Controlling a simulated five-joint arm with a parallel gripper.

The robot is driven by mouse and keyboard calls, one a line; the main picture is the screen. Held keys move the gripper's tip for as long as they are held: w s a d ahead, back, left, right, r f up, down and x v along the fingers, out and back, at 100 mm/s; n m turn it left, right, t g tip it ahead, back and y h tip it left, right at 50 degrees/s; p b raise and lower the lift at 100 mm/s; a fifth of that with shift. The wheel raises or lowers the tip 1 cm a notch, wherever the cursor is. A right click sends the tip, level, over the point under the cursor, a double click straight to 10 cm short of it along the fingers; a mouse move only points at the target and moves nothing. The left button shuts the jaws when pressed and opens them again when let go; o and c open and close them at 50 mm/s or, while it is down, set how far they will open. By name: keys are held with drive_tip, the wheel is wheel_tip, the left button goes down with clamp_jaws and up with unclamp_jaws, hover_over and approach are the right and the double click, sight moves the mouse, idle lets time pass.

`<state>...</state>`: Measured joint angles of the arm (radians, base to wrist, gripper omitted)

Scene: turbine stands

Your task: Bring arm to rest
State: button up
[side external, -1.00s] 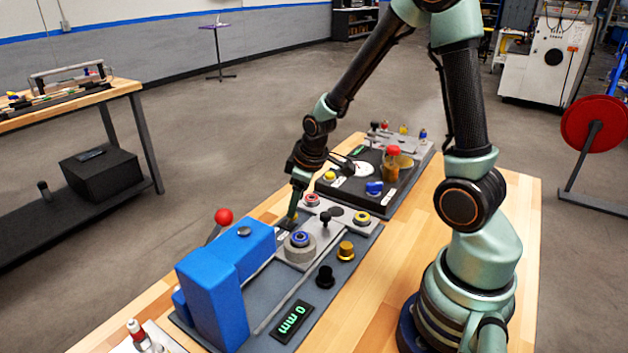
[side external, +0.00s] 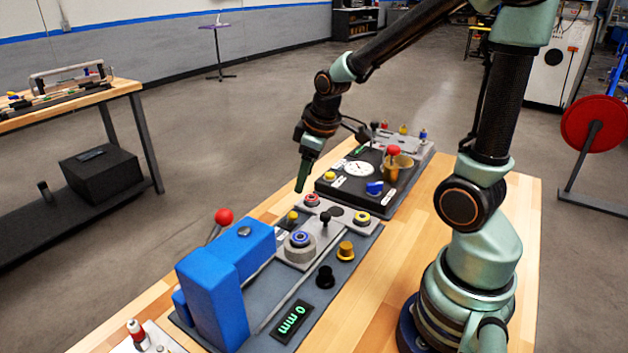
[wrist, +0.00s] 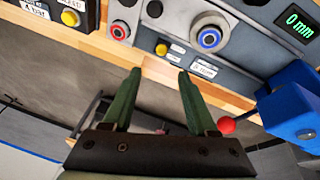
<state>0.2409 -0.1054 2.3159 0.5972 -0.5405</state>
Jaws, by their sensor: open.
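My gripper (side external: 303,178) hangs above the back edge of the wooden bench (side external: 428,222), fingers pointing down. In the wrist view my gripper (wrist: 159,74) shows two green fingers spread apart with nothing between them. Below it is the grey panel (side external: 345,283) with a blue-ringed knob (side external: 299,239), a red-ringed button (side external: 311,200) and two yellow buttons, one of them (side external: 292,217) near the back edge. The gripper touches none of these in view.
A blue block housing (side external: 215,295) with a red ball lever (side external: 224,216) stands at the panel's left end. The bench right of the panels is mostly clear.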

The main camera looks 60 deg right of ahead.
drive_tip(key=shift+r, duration=0.1)
drive_tip(key=s+a+r+m+t+y, duration=0.1)
drive_tip(key=s+a+r+m+t, duration=0.1)
drive_tip(key=s+a+r, duration=0.4)
wheel_tip(320, 180, up, 3)
drive_tip(key=a+m, duration=0.1)
drive_tip(key=a, duration=0.1)
drive_tip(key=shift+s+a, duration=0.35)
drive_tip(key=shift+s, duration=0.05)
